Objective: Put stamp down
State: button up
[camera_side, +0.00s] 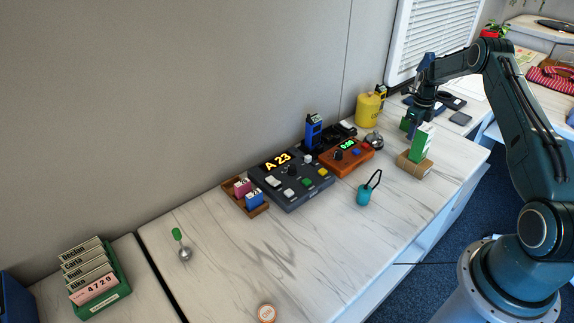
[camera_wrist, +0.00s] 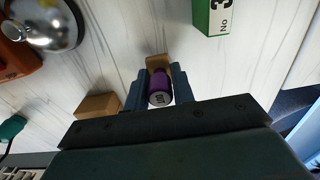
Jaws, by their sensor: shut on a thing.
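A purple stamp (camera_wrist: 159,88) with a pale marked end sits between the two fingers of my gripper (camera_wrist: 155,82) in the wrist view. The fingers are shut on its sides. A tan block (camera_wrist: 158,62) shows just beyond the stamp; I cannot tell whether they touch. In the side view my gripper (camera_side: 414,132) is low over the right part of the table, by a green and white box (camera_side: 422,142) and a brown holder (camera_side: 412,165). The stamp cannot be made out in the side view.
A silver bell (camera_side: 374,140) and an orange device (camera_side: 345,157) stand left of my gripper. A teal object with a black loop (camera_side: 363,195) stands nearer the front. A dark console (camera_side: 290,183) lies farther left. The table's front middle is mostly clear.

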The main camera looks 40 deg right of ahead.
jog(key=shift+f, duration=0.7)
jog(key=shift+f, duration=0.15)
jog(key=o, duration=1)
notch_tip(320, 180, up, 12)
jog(key=shift+r, duration=0.2)
